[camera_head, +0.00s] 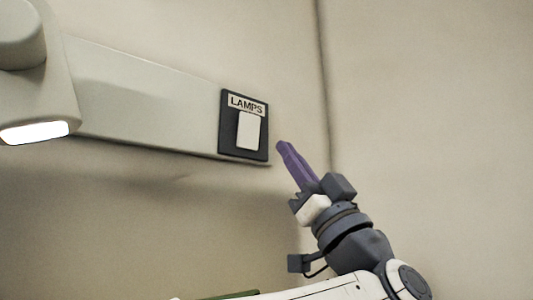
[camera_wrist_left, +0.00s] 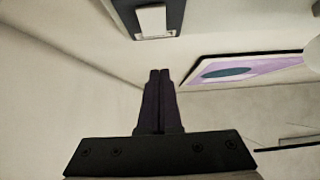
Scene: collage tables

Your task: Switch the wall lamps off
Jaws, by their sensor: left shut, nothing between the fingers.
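A dark switch plate (camera_head: 229,135) labelled LAMPS is mounted near the right end of a pale wall rail. It carries a white rocker switch (camera_head: 248,131). The lamp (camera_head: 35,132) at the left glows white. My left gripper (camera_head: 281,146), with purple fingers, is shut and empty. Its tips are just right of the plate and appear apart from it. In the left wrist view the closed fingertips (camera_wrist_left: 160,72) point towards the plate (camera_wrist_left: 174,22) and the white rocker (camera_wrist_left: 153,20), with a gap between. My right gripper is not in view.
The pale rail (camera_head: 150,105) runs along the wall from the lamp to the switch. A wall corner (camera_head: 322,80) stands right of the plate. A framed purple picture (camera_wrist_left: 275,64) shows right of the fingers. A green edge (camera_head: 235,295) shows at the bottom.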

